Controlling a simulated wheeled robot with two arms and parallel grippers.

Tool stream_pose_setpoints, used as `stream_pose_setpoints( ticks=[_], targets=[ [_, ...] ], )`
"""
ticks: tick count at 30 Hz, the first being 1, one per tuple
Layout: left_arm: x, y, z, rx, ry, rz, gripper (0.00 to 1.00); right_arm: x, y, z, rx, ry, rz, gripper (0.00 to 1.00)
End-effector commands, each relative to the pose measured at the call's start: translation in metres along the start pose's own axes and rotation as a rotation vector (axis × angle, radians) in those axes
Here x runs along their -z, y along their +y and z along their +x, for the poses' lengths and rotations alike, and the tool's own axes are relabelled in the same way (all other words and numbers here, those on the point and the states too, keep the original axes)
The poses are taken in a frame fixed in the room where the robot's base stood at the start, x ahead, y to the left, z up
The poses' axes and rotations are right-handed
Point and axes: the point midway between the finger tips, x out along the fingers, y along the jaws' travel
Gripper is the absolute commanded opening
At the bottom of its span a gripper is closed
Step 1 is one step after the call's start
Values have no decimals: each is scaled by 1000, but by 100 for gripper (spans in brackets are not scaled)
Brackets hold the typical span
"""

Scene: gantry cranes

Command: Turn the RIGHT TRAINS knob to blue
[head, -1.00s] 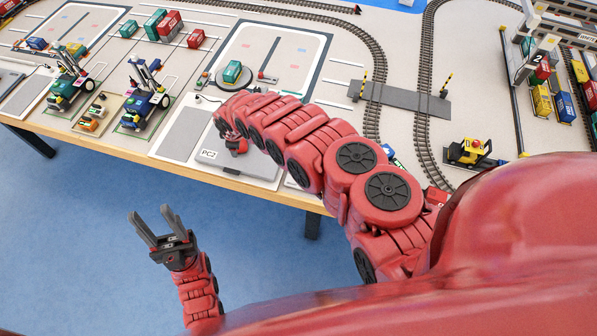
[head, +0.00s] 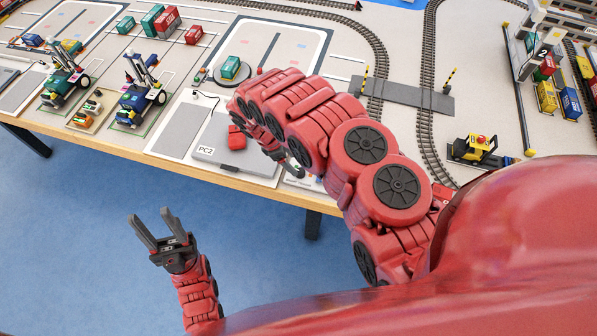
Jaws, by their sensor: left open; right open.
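A small pale panel (head: 304,183) with tiny lettering, which seems to read RIGHT TRAINS, shows at the table's front edge, just right of the PC2 pad. My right arm covers much of it, and I cannot make out the knob or its colour setting. My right gripper (head: 295,171) shows only as a dark part under my red forearm, close to the panel. Its fingertips are mostly hidden, and I cannot tell whether it touches anything. My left gripper (head: 155,231) is open and empty over the blue floor, in front of the table and well apart from it.
The grey PC2 pad (head: 225,155) bears a red piece (head: 236,138). A turntable with a green container (head: 230,68) stands behind it. Toy cranes (head: 138,100) stand to the left. Tracks, a grey crossing (head: 405,95) and a yellow vehicle (head: 474,149) lie to the right.

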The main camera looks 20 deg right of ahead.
Motion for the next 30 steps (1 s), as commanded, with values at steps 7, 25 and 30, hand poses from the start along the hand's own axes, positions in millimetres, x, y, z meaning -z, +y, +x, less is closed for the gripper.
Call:
stream_pose_setpoints(
  ticks=[7,25,30],
  targets=[
    [-3,1,-16,0,0,0,50,0,-1,48,3,-2,0,71],
    [-3,1,-18,0,0,0,50,0,0,60,0,0,0,47],
    [-3,1,-18,0,0,0,50,0,0,60,0,0,0,17]
  ],
)
